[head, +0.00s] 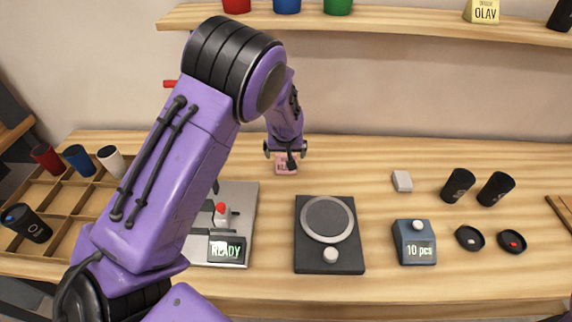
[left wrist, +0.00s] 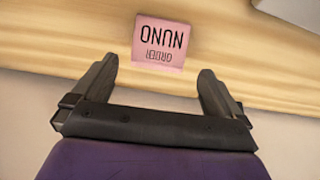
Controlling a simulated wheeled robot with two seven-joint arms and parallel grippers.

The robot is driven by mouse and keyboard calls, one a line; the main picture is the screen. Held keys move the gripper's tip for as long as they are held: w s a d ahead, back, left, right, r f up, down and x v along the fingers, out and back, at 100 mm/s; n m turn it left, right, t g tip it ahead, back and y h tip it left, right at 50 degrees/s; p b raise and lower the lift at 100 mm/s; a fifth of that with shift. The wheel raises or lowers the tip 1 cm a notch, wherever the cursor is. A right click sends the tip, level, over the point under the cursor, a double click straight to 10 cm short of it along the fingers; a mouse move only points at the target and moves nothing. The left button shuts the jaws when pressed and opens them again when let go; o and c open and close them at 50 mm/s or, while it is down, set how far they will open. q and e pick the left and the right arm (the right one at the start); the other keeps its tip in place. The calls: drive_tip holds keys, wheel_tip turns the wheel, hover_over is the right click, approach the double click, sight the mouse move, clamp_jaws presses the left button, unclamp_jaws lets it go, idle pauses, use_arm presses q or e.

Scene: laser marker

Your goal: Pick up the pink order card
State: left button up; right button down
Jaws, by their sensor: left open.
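The pink order card (head: 287,168) is on the wooden table near its back, partly hidden by my left gripper in the head view. My left gripper (head: 286,154) is open and empty, over the card's far part in the head view. In the left wrist view its two fingertips (left wrist: 157,72) point toward the card, one to each side; the card's bulk is beyond the tips. My right gripper is not in view.
A laser marker base (head: 240,205) with a READY display is at the left. A wooden tray (head: 66,199) holds cups. A shelf (head: 390,20) runs above.

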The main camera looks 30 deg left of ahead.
sight(286, 158)
use_arm(q)
drive_tip(key=p+x, duration=0.1)
drive_tip(key=x, duration=0.4)
drive_tip(key=shift+w+f, duration=0.25)
drive_tip(key=shift+f, duration=0.1)
drive_tip(key=c, duration=0.9)
drive_tip(key=shift+r, duration=0.15)
drive_tip(key=shift+c, duration=0.2)
